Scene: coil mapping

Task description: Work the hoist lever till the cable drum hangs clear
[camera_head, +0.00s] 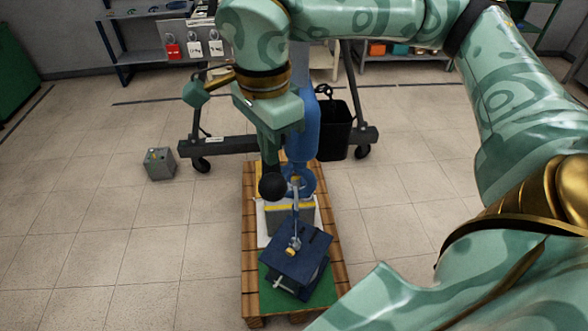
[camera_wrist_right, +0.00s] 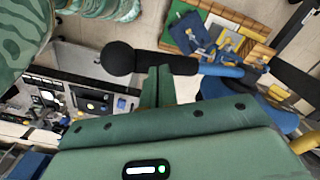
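My right gripper (camera_head: 269,150) points down in front of the blue hoist (camera_head: 304,130). In the right wrist view its green fingers (camera_wrist_right: 158,86) are together, with their tips at the dark hoist lever (camera_wrist_right: 178,64). I cannot tell whether they clasp it. The lever's black ball end (camera_head: 272,187) sticks out beyond the fingers and also shows in the wrist view (camera_wrist_right: 117,58). Below the hoist, a pale hanging link with yellow fittings reaches a dark blue block (camera_head: 297,258). I cannot make out a cable drum for certain. My left gripper is not visible.
A wooden pallet (camera_head: 250,235) with a green mat (camera_head: 265,297) bears the block and a grey unit with a yellow top (camera_head: 277,219). A wheeled dark frame (camera_head: 225,148) stands behind. A grey box (camera_head: 159,164) sits on the left floor. Open tiles flank the pallet.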

